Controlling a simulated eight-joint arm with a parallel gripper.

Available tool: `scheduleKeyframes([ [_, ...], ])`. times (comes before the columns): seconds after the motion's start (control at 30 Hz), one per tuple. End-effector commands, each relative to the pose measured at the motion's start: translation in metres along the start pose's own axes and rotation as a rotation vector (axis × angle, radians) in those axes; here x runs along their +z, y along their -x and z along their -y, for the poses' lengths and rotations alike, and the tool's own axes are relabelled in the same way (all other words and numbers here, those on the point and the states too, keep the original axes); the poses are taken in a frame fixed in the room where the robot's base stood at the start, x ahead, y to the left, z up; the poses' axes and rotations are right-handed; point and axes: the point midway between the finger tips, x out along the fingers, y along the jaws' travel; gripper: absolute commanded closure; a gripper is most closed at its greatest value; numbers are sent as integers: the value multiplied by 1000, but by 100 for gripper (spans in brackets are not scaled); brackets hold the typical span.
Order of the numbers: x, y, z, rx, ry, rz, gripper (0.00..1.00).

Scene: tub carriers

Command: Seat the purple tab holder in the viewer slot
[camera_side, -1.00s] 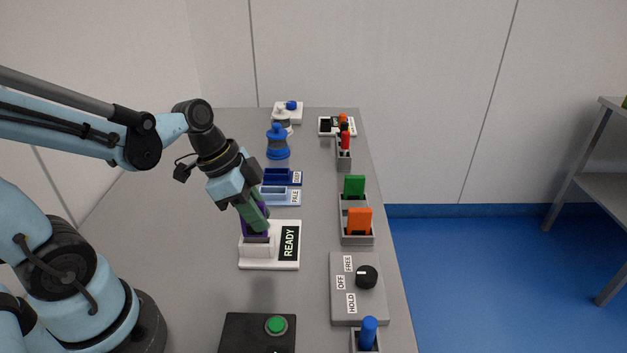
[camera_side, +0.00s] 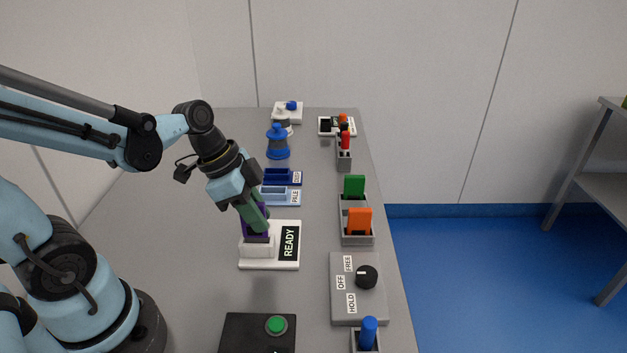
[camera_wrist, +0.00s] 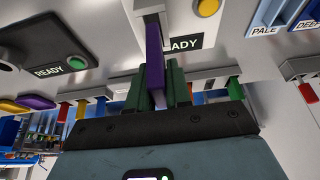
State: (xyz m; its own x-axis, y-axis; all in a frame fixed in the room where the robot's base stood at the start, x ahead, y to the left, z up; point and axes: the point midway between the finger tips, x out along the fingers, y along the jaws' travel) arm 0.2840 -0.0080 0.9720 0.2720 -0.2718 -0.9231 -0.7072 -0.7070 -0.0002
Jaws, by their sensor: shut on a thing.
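The purple tab holder (camera_side: 247,229) is between the green fingers of my gripper (camera_side: 253,215), which is shut on it. In the wrist view the purple holder (camera_wrist: 155,62) stands upright between the fingers (camera_wrist: 158,88), its far end at the white block of the viewer. The viewer (camera_side: 275,262) is a white base with a raised slot block and a black panel reading READY. The holder's lower end is at the slot block. I cannot tell how deep it sits, as the fingers and block hide part of it.
Behind the viewer are two blue trays, PALE (camera_side: 280,196) and a darker one (camera_side: 277,177). To the right are a grey rack with green and orange tabs (camera_side: 358,221) and a grey knob box (camera_side: 350,300). A black box with a green button (camera_side: 275,325) is in front.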

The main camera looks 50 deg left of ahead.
Motion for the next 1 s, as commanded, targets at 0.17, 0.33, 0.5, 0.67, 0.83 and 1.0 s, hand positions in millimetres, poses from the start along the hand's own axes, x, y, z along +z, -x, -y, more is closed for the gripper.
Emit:
scheduleKeyframes([
  [0.17,2,-4,0,0,0,0,100],
  [0.33,3,-8,0,0,0,0,100],
  [0.5,4,-11,0,0,0,0,100],
  [0.67,6,-15,0,0,0,0,100],
  [0.83,7,-18,0,0,0,0,100],
  [1.0,9,-22,0,0,0,0,100],
])
